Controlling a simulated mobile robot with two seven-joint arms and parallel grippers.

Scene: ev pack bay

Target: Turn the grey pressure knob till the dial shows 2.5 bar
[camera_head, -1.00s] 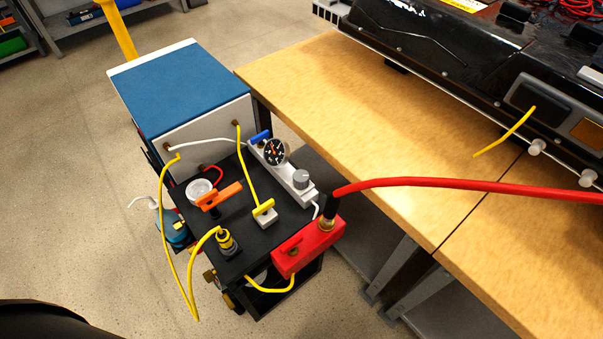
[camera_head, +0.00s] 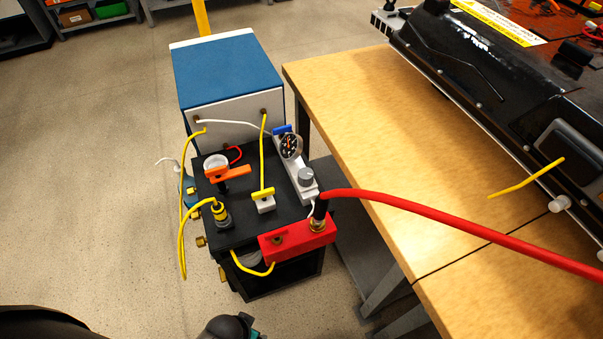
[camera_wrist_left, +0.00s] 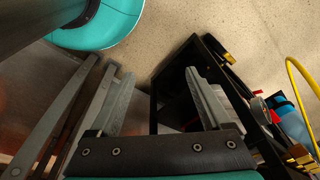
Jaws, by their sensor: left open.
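The grey pressure knob (camera_head: 306,177) sits on a light grey block (camera_head: 298,170) on top of the black cart (camera_head: 240,232). The round black-faced dial (camera_head: 291,146) stands on the same block, just behind the knob. Its needle and marks are too small to read. My left gripper (camera_wrist_left: 160,76) is open and empty in the left wrist view, with the cart's black frame and the floor beyond its fingers. The knob and dial do not show in that view. The left gripper's fingers do not show in the head view, so it is apart from the knob. My right gripper is not in view.
A red block (camera_head: 290,241) with a thick red hose (camera_head: 420,208) stands at the cart's front right. An orange-handled valve (camera_head: 228,173) and yellow hoses (camera_head: 262,150) crowd the top. A blue box (camera_head: 226,75) stands behind. A wooden table (camera_head: 350,110) lies to the right.

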